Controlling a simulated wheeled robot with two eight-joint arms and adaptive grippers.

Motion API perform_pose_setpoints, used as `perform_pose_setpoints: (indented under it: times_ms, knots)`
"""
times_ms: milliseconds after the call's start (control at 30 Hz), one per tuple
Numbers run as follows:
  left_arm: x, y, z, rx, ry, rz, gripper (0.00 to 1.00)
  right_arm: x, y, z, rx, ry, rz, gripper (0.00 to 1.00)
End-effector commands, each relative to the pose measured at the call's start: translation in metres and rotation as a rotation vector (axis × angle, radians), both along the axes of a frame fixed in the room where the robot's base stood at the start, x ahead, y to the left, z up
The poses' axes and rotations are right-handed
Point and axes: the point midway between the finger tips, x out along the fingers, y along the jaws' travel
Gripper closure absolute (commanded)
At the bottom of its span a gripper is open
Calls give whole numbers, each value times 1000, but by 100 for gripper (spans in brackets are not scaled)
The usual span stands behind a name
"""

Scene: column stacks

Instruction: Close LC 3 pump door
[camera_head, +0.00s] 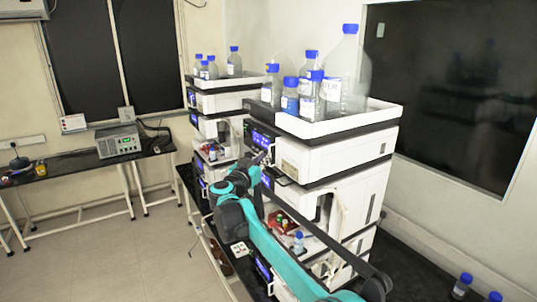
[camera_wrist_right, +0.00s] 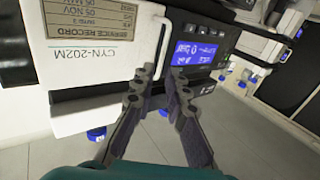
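The nearer column stack has a white pump module (camera_head: 335,155) just under its bottle tray, with a lit blue display on its front. In the right wrist view a white door panel (camera_wrist_right: 75,112), marked CYN-202M and bearing a service record label, shows upside down. A pale curved handle (camera_wrist_right: 160,42) stands along its edge, beside the blue display (camera_wrist_right: 193,53). My right gripper (camera_wrist_right: 160,75) is open, its fingertips at the handle's end; I cannot tell whether they touch it. In the head view my right gripper (camera_head: 269,152) is small at the module's front. My left gripper is out of view.
A tray (camera_head: 372,122) with several blue-capped bottles tops the nearer stack. A second stack (camera_head: 222,103) stands behind it. My right arm crosses before the lower modules and an open bay with small vials (camera_head: 283,222). The floor (camera_head: 120,250) at left is clear.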

Motion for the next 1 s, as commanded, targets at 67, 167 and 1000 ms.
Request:
perform_pose_setpoints:
  times_ms: [67,167,1000]
  knots:
    - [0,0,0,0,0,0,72,-18,8,0,0,0,3,86]
    - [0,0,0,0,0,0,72,-35,15,0,-1,-1,3,86]
    - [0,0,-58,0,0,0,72,-75,-3,5,3,-151,203,86]
